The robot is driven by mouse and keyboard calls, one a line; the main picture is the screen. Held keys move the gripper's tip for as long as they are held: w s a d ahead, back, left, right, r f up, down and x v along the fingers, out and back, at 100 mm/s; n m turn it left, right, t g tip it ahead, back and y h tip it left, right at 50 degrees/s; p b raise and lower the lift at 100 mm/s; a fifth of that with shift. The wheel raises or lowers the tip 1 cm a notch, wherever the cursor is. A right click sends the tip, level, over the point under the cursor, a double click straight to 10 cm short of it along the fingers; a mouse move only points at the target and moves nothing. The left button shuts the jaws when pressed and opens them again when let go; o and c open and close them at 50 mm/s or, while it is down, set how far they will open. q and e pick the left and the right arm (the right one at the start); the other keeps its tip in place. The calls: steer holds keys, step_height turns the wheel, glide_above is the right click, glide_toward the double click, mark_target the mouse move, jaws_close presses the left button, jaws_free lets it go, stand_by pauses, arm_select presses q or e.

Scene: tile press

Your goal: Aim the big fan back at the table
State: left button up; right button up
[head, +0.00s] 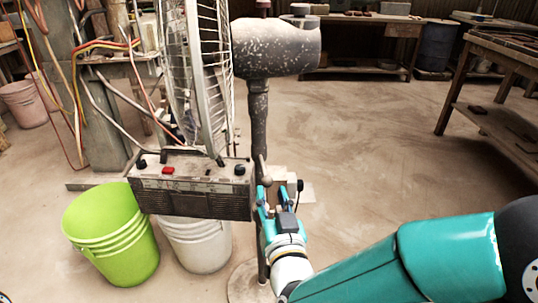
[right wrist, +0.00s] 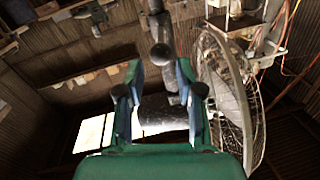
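The big fan's wire cage (head: 208,80) stands at upper left centre in the head view, almost edge-on and facing left. Its speckled grey motor housing (head: 277,48) sits behind the cage on a dark pole (head: 259,115). A control box (head: 190,186) with a red switch is below the cage. My right gripper (head: 278,192) is open beside the box, near the pole and a small knobbed lever (head: 263,168). In the right wrist view its fingers (right wrist: 160,85) are apart, with a dark round knob (right wrist: 160,54) showing between them; I see no contact. My left gripper is out of view.
A wooden table (head: 480,45) stands at the right edge. A green bucket (head: 112,235) and a white bucket (head: 197,243) stand below the control box. Cables hang at left on a grey column (head: 95,100). The floor (head: 375,130) between fan and table is clear.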

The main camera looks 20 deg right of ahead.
mark_target(265, 169)
steer(key=shift+w+d+r+p, duration=0.15)
steer(key=shift+w+p, duration=0.6)
steer(key=shift+p, duration=0.5)
steer(key=shift+w+d+r+p, duration=0.15)
steer(key=shift+w+p, duration=0.6)
steer(key=shift+p, duration=0.45)
steer(key=w, duration=0.5)
steer(key=shift+d+f, duration=0.2)
steer(key=shift+f, duration=0.2)
steer(key=shift+w, duration=0.45)
jaws_close()
